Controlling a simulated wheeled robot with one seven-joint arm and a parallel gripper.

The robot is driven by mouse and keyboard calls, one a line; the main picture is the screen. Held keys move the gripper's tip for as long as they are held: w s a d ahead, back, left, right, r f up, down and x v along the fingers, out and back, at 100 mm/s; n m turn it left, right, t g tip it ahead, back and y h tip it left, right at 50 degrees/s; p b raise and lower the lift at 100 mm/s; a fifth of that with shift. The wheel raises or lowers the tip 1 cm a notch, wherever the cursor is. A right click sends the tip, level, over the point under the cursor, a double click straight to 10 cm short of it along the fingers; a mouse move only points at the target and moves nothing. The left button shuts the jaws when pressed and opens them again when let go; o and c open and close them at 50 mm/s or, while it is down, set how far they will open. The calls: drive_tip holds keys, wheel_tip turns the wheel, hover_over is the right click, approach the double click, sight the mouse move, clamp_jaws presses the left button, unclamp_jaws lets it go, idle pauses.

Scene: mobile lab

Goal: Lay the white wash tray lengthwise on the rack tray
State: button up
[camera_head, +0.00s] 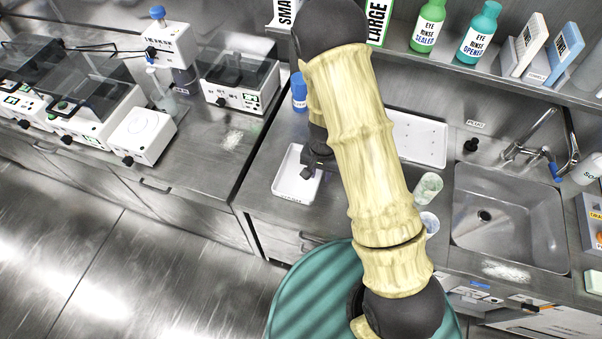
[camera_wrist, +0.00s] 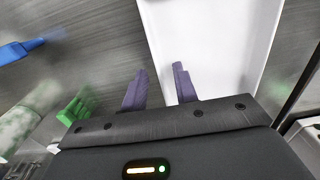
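A white shallow tray (camera_head: 287,185) lies on the counter left of my arm, with a small label at its front edge; it looks like the wash tray. My gripper (camera_head: 307,172) is over its right side. In the wrist view the white tray (camera_wrist: 225,45) fills the upper middle, and its near long edge runs between my gripper's two purple fingers (camera_wrist: 160,88). The fingers are apart; whether they straddle the wall in height I cannot tell. A second white tray (camera_head: 425,140) with small dark dots, perhaps the rack tray, lies behind my arm, partly hidden by it.
A sink (camera_head: 508,215) with a faucet is on the right. A blue-capped bottle (camera_head: 299,92) stands behind the tray. A shelf with green bottles (camera_head: 428,25) hangs above.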

clamp_jaws()
drive_tip(key=shift+r, duration=0.1)
wheel_tip(320, 180, up, 10)
drive_tip(key=shift+p, duration=0.3)
idle(0.6)
